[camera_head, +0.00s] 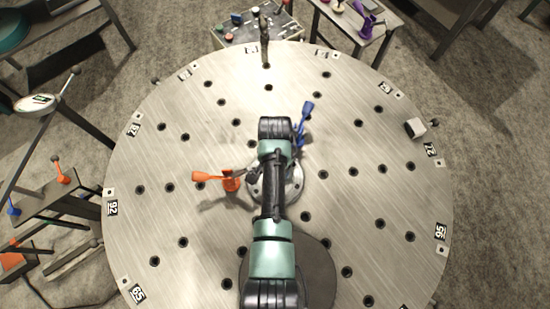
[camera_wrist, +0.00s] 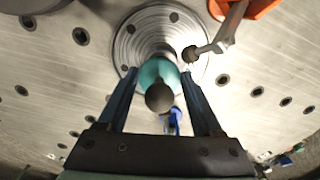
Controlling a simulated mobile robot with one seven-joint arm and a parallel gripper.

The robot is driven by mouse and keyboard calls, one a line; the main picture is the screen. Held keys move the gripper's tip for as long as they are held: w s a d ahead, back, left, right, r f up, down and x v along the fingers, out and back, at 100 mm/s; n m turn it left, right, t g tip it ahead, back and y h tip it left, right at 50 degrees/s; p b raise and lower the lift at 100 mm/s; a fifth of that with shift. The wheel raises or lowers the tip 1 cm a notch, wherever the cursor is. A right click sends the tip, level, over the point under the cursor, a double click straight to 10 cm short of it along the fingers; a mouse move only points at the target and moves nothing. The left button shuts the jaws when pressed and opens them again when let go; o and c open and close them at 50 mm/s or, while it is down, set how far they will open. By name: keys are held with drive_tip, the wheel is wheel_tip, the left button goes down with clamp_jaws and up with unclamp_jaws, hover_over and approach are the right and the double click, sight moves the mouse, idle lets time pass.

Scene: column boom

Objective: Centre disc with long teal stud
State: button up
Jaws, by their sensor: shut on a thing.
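A round metal disc (camera_head: 293,186) with bolt holes lies on the big round table (camera_head: 340,170); it also shows in the wrist view (camera_wrist: 136,44). A teal stud (camera_wrist: 156,70) with a dark ball end (camera_wrist: 159,97) stands over the middle of the disc. My gripper (camera_wrist: 160,76) has one finger on each side of the teal stud and is shut on it. The stud's lower end is hidden, so I cannot tell whether it is seated in the disc. In the head view my arm covers the gripper and the stud.
An orange toggle clamp (camera_head: 230,183) stands left of the disc, its arm tip over the disc near the stud. A blue clamp (camera_head: 304,120) stands beyond the disc. A white-grey block (camera_head: 414,127) sits near the right rim. Bare table with holes surrounds these.

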drive_tip(key=shift+f+b, duration=0.85)
drive_tip(key=shift+f, duration=0.5)
idle(1.1)
drive_tip(key=shift+d, duration=0.35)
idle(1.2)
drive_tip(key=shift+a, duration=0.1)
idle(0.9)
drive_tip(key=shift+f, duration=0.4)
idle(0.4)
drive_tip(key=o, duration=1.1)
drive_tip(key=shift+o, duration=0.2)
drive_tip(key=shift+r, duration=0.1)
